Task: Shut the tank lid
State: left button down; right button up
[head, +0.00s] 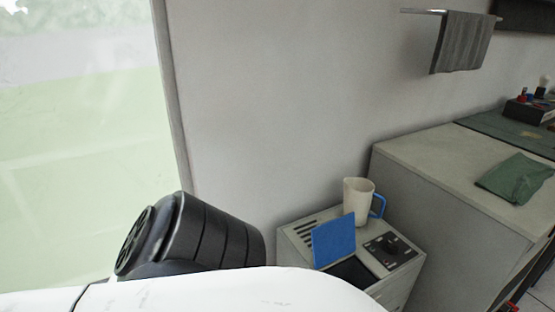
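A small light-coloured machine (293,236) stands low against the wall, right of the middle. Its blue lid (334,240) stands up, tilted open, over a dark opening (352,272) in the top. I take this opening to be the tank. A panel with dark knobs (388,251) lies to the right of the opening. A white jug (357,198) with a blue handle stands behind the lid, at the back of the machine top. Neither of my grippers is in view.
A large pale cabinet (420,150) stands to the right, with a green cloth (515,179) on top. A grey towel (461,42) hangs from a wall rail above. A large window (80,140) fills the left. My own white and black arm parts cover the bottom left.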

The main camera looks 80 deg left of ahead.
aim_at(334, 238)
jog(key=k, duration=0.1)
jog(key=u, duration=1.4)
